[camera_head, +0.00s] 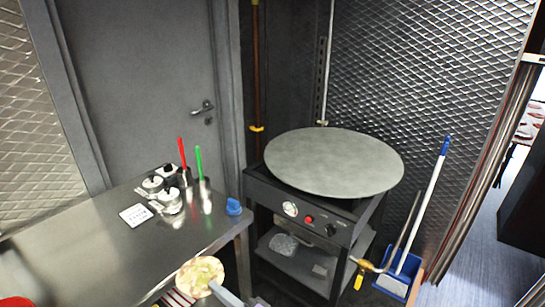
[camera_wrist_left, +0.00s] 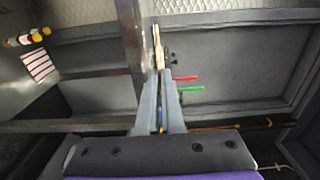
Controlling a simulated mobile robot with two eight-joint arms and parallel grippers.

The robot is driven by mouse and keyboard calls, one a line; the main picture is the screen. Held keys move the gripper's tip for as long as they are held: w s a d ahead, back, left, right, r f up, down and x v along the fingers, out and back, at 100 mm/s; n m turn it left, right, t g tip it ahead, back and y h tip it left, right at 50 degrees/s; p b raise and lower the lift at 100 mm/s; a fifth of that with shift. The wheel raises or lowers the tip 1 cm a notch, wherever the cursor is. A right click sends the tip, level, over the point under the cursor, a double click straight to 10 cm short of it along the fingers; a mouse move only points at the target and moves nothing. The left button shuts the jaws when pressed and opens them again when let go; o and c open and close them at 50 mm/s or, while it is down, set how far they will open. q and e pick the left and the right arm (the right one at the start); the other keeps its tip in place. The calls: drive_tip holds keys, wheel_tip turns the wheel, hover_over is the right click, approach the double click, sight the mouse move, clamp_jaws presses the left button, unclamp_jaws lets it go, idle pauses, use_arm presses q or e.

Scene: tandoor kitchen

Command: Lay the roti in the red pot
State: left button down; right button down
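The roti (camera_head: 200,276) is a round, pale, browned flatbread at the bottom of the head view, in front of the steel counter's edge. My left gripper (camera_head: 218,290) holds it by its lower right rim. In the left wrist view the two grey fingers (camera_wrist_left: 160,105) are closed together, and the roti (camera_wrist_left: 157,48) shows nearly edge-on beyond their tips. A small patch of red (camera_head: 15,301) shows at the bottom left corner of the head view; I cannot tell whether it is the red pot. My right gripper is not in view.
The steel counter (camera_head: 85,240) carries steel jars (camera_head: 170,200), red and green-handled tools and a white card (camera_head: 136,215). A round griddle (camera_head: 335,160) stands on a black stand at the right. A broom and blue dustpan (camera_head: 398,281) are beside it. A red-striped cloth (camera_head: 178,299) lies below the roti.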

use_arm(q)
drive_tip(key=w+a+r+m+t+h+p, duration=0.2)
drive_tip(key=w+m+t+h+p, duration=0.1)
drive_tip(key=w+h+p, duration=0.1)
drive_tip(key=w+a+r+m+t+h+p, duration=0.1)
drive_tip(key=w+a+m+t+h+p, duration=0.2)
drive_tip(key=w, duration=0.6)
drive_tip(key=shift+a+r+m+h+p, duration=0.45)
drive_tip(key=shift+h+p, duration=0.55)
drive_tip(key=shift+p, duration=0.35)
